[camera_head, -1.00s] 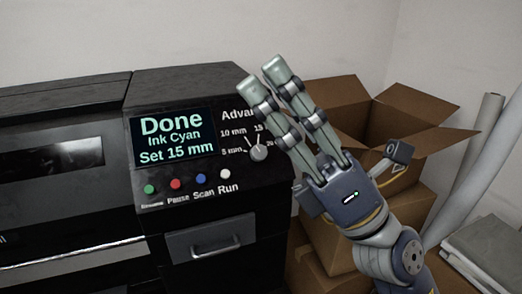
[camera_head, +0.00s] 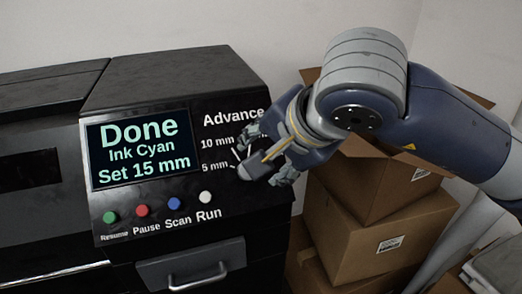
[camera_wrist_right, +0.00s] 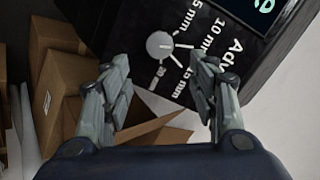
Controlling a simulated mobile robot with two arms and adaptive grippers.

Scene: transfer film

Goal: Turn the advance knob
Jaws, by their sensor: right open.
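The advance knob (camera_wrist_right: 160,44) is a round grey dial on the dark printer panel, with white tick lines and mm labels around it. In the wrist view it lies ahead of my right gripper (camera_wrist_right: 163,68), between the line of its two fingers and apart from them. I cannot tell its exact pointer setting. In the head view my right gripper (camera_head: 262,155) is open in front of the dial area and hides most of the dial and its right-hand labels. The display (camera_head: 143,149) reads "Done", "Ink Cyan", "Set 15 mm". My left gripper is not in view.
Resume, Pause, Scan and Run buttons (camera_head: 205,197) sit low on the panel, left of my gripper. A drawer with a handle (camera_head: 195,280) is below. Stacked cardboard boxes (camera_head: 390,235) stand right of the printer, under my right arm. Grey rolls lie at far right.

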